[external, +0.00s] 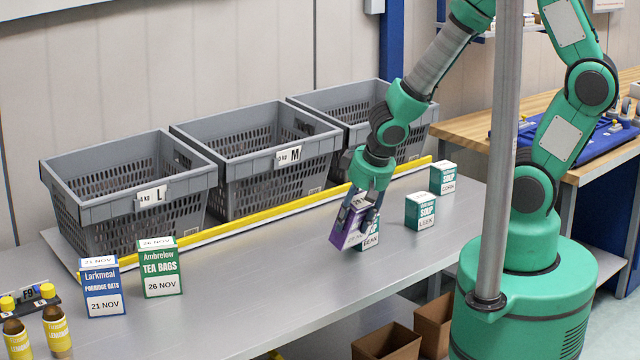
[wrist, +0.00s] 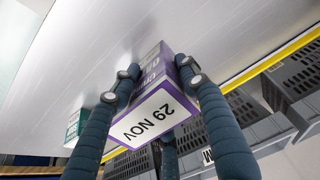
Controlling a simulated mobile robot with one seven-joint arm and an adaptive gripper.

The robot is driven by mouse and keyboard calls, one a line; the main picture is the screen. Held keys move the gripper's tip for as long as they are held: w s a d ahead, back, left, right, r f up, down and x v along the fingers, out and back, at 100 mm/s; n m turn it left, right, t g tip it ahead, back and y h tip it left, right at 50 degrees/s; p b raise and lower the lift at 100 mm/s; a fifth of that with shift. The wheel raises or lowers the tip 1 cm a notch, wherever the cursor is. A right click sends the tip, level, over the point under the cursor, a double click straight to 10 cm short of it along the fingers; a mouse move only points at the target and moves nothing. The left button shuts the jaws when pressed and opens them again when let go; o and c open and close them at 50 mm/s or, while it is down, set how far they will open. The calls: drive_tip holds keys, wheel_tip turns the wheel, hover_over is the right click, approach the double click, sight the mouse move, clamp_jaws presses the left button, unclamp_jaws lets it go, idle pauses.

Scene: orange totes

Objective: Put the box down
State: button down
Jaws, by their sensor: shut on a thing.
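A purple and white box (external: 345,228) is held tilted in my gripper (external: 364,205) above the grey table. Its label reading 29 NOV faces the camera in the wrist view (wrist: 152,114). The fingers of my gripper (wrist: 156,78) close on its two sides. In the external view the box is in front of a green and white carton (external: 370,238) and partly hides it. I cannot tell whether the box touches that carton.
Three grey baskets (external: 130,205) stand behind a yellow strip (external: 250,221). Two green soup cartons (external: 420,212) (external: 443,178) stand to the right. A tea bags box (external: 161,272), an oats box (external: 104,290) and yellow-labelled bottles (external: 57,330) stand at left. The table middle (external: 260,275) is clear.

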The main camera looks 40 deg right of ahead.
drive_tip(key=shift+w+a+r, duration=0.1)
idle(0.3)
drive_tip(key=shift+w+a+r, duration=0.15)
drive_tip(key=shift+w+a, duration=0.3)
drive_tip(key=shift+a, duration=0.1)
drive_tip(key=w+a+g+p, duration=0.2)
drive_tip(key=a, duration=0.7)
drive_tip(key=w+a+g+p, duration=0.2)
drive_tip(key=w+a, duration=0.1)
drive_tip(key=a, duration=0.6)
drive_tip(key=shift+a+f+m, duration=0.2)
drive_tip(key=shift+a+m, duration=0.15)
drive_tip(key=shift+m, duration=0.05)
drive_tip(key=w+a+f, duration=0.1)
drive_tip(key=w+a, duration=0.8)
drive_tip(key=w, duration=0.3)
drive_tip(key=shift+w+f+g+b, duration=0.2)
drive_tip(key=shift+g+b, duration=0.1)
drive_tip(key=shift+b, duration=0.15)
